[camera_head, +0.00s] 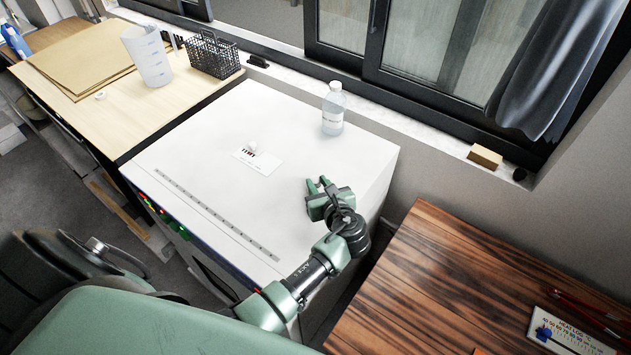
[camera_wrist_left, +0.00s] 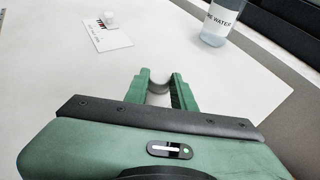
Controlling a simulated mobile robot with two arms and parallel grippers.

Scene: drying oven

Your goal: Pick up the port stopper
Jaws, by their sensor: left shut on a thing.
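My left gripper (camera_head: 317,187) is over the right part of the oven's white top (camera_head: 215,150), near its right edge. In the left wrist view its fingers (camera_wrist_left: 160,80) are shut on a small pale round piece, which appears to be the port stopper (camera_wrist_left: 158,87). The fingers hide much of it. In the head view the gripper covers it. I cannot tell whether it still touches the white top. My right gripper is not in view.
A clear water bottle (camera_head: 333,108) stands behind the gripper. A printed card (camera_head: 262,164) with a small white object (camera_head: 252,148) lies left. A brown wooden table (camera_head: 440,290) is right.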

